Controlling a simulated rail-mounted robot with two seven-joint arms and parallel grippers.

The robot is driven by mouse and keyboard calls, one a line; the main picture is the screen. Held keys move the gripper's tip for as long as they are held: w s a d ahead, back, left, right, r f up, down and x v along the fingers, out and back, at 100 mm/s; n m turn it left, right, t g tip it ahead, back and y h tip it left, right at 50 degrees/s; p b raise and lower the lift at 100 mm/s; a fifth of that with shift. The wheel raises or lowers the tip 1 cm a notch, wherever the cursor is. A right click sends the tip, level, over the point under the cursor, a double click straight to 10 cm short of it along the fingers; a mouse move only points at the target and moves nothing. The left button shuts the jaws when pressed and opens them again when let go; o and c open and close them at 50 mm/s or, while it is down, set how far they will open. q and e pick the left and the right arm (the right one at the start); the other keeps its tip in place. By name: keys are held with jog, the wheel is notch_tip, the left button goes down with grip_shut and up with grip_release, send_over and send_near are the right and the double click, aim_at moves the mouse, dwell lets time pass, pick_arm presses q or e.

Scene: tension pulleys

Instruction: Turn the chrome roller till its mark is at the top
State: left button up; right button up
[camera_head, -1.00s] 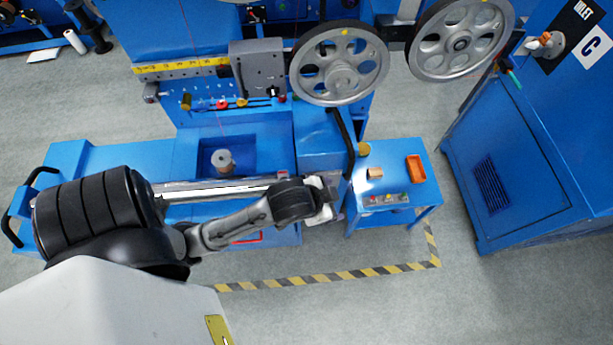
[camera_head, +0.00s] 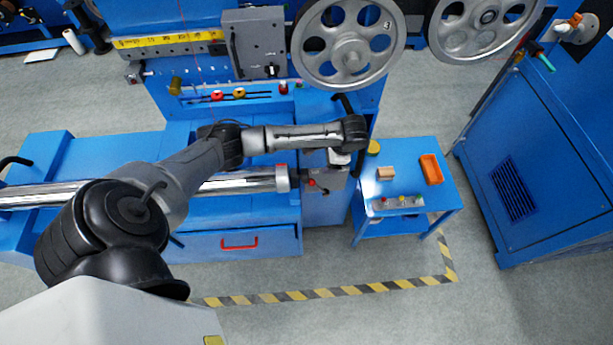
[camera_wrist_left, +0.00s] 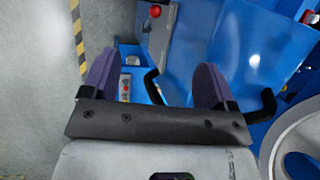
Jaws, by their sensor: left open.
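The chrome roller (camera_head: 245,183) lies level along the front of the blue machine in the head view. My left arm hides its middle. A small red patch shows at the top of its right end collar (camera_head: 282,176); I cannot tell whether it is the mark. My left gripper (camera_head: 339,160) is beyond the roller's right end, by the grey end block (camera_head: 325,206), apart from the roller. In the left wrist view its two purple-padded fingers (camera_wrist_left: 155,82) are spread apart, with nothing between them. The roller cannot be made out there. My right gripper is out of view.
A red-knobbed lever (camera_head: 318,186) projects from the end block. A blue side table (camera_head: 400,170) holds an orange tray (camera_head: 431,169) and a control box. Black handle bars (camera_wrist_left: 152,88) show beyond the fingers. Large spoked pulleys (camera_head: 348,45) are behind. Striped tape borders clear floor in front.

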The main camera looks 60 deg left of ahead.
aim_at(307, 175)
pick_arm(q)
jog(key=shift+g, duration=0.5)
jog(key=shift+s+d+b+x, duration=0.1)
jog(key=shift+s+b+x, duration=0.25)
jog(key=shift+x, duration=1.95)
jog(key=shift+s+d+b+x, duration=0.1)
jog(key=shift+b+x, duration=0.3)
jog(key=shift+x, duration=1.95)
jog(key=shift+s+d+b+x, duration=0.1)
jog(key=shift+s+b+x, duration=0.25)
jog(key=shift+x, duration=1.95)
jog(key=shift+w+r, duration=0.1)
jog(key=shift+c, duration=0.5)
